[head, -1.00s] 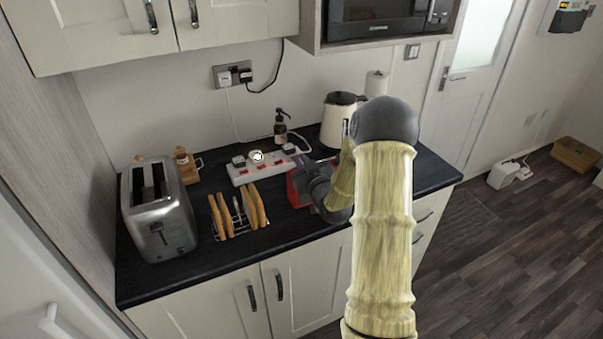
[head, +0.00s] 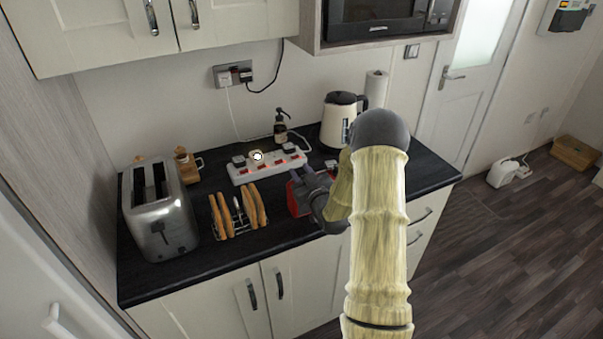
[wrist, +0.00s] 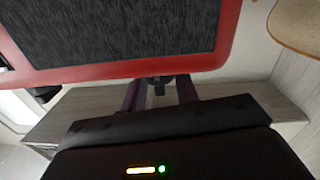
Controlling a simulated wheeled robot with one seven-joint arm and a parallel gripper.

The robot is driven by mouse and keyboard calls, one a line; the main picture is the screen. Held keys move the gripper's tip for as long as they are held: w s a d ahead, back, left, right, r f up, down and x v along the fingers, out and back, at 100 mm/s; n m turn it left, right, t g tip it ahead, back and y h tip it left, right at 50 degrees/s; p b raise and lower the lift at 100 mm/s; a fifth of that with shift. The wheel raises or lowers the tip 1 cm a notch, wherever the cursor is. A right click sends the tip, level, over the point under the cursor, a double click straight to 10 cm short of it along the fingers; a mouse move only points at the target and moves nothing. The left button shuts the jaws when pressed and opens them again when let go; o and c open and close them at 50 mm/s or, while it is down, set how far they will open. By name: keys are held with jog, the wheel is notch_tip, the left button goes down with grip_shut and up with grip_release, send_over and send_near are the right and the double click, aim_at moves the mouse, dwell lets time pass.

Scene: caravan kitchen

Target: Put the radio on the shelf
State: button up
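The red radio (head: 296,199) shows at the counter's middle in the head view, partly hidden by my gripper (head: 304,180). In the wrist view the radio (wrist: 125,35) is large and close, with a red frame around a dark grey fabric front. The purple fingers of my gripper (wrist: 160,88) meet its edge and appear shut on it. The exact contact is hard to see. A grey wooden surface (wrist: 65,115) lies beyond in the wrist view; I cannot tell whether it is the shelf.
A white power strip (head: 268,166) lies behind the radio. A toast rack (head: 238,212) and a toaster (head: 160,210) stand to the left, a cream kettle (head: 338,122) behind to the right. The microwave (head: 385,18) hangs above. The black counter's front strip (head: 215,258) is clear.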

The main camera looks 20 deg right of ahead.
jog(key=shift+s+f+b, duration=0.1)
jog(key=shift+s+b, duration=0.2)
jog(key=shift+s, duration=0.25)
jog(key=s+b, duration=0.3)
jog(key=s, duration=0.8)
jog(key=shift+r+b, duration=0.2)
jog(key=shift+b, duration=0.2)
jog(key=s+a+f+g, duration=0.3)
jog(key=a+g, duration=0.5)
jog(key=s+a+r+g, duration=0.1)
jog(key=s+a+g, duration=0.2)
jog(key=s, duration=0.4)
jog(key=s+a+r+m+g, duration=0.1)
jog(key=s+a+g, duration=0.3)
jog(key=s, duration=0.3)
jog(key=shift+s+a, duration=0.3)
